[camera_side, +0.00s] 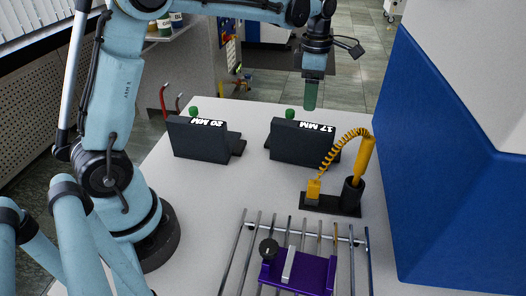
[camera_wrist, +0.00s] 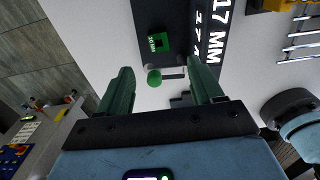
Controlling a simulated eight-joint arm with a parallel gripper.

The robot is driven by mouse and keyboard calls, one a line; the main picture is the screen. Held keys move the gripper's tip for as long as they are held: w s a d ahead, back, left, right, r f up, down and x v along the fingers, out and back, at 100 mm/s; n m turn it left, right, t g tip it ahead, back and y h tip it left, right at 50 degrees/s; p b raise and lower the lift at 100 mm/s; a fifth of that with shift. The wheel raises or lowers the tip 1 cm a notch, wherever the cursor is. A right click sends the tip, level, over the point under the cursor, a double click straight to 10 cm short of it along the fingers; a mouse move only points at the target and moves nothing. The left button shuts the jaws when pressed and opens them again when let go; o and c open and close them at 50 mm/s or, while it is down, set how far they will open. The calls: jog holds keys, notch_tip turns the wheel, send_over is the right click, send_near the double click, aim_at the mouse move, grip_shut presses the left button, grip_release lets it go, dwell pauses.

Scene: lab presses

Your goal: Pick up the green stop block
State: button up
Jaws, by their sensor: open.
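In the wrist view, a green square block (camera_wrist: 158,42) with small white lettering sits in a dark holder below my gripper. A green round knob (camera_wrist: 154,77) shows beside it, between my fingers in the picture. In the side view, a green round top (camera_side: 290,113) shows behind the black stand marked 17 MM (camera_side: 305,145); most of what is under it is hidden. My gripper (camera_side: 310,106) points down above and behind that stand, apart from it. In the wrist view its two green fingers (camera_wrist: 161,72) are spread with nothing held.
A second black stand marked 20 MM (camera_side: 202,142) has another green top (camera_side: 194,112) behind it. An orange coiled-cord tool (camera_side: 360,158) stands in front of the 17 MM stand. A metal rack with a purple carriage (camera_side: 315,272) is nearer. A blue machine wall (camera_side: 440,170) bounds the right.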

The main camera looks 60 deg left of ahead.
notch_tip(320, 180, down, 12)
jog(key=shift+a+f, duration=0.1)
jog(key=shift+a, duration=0.05)
dwell(0.6)
jog(key=shift+c, duration=0.3)
jog(key=c, duration=1)
notch_tip(320, 180, up, 10)
jog(key=f, duration=0.1)
jog(key=s+d+r+m, duration=0.1)
jog(key=s+m, duration=0.3)
jog(key=m, duration=0.5)
jog(key=s+d+r+m, duration=0.2)
jog(key=s+r+m, duration=0.2)
jog(key=m, duration=0.5)
jog(key=s+d+r+m, duration=0.1)
jog(key=s+r+m, duration=0.1)
jog(key=s+m, duration=0.3)
jog(key=shift+d+r+m, duration=0.2)
jog(key=shift+m, duration=0.75)
jog(key=shift+d+r+m, duration=0.15)
jog(key=shift+d+m, duration=0.05)
jog(key=shift+m, duration=0.75)
